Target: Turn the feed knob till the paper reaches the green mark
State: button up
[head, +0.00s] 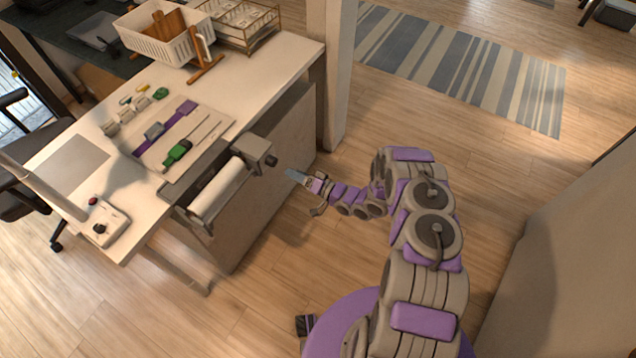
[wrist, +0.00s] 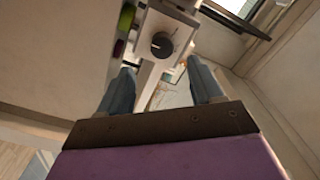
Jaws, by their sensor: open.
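A white paper roll (head: 217,190) hangs along the desk's right edge in the head view. A grey box-shaped bracket (head: 256,149) at its far end carries a small dark round knob (head: 271,160) facing my arm. In the wrist view the black knob (wrist: 162,45), with a pale line on its face, shows ahead, between and beyond the two blue-grey fingers. My gripper (head: 297,176) is just to the right of the knob and appears apart from it. In the wrist view my gripper (wrist: 163,80) is open and empty. I cannot make out a green mark on the paper.
The desk (head: 283,62) holds a white basket (head: 165,45), a wire rack (head: 240,22), a green-handled tool (head: 177,152) and a small box with a red button (head: 104,222). A wall post (head: 335,70) stands behind.

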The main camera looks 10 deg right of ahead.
jog(key=p+v, duration=0.1)
jog(key=v, duration=0.8)
jog(key=shift+w, duration=0.1)
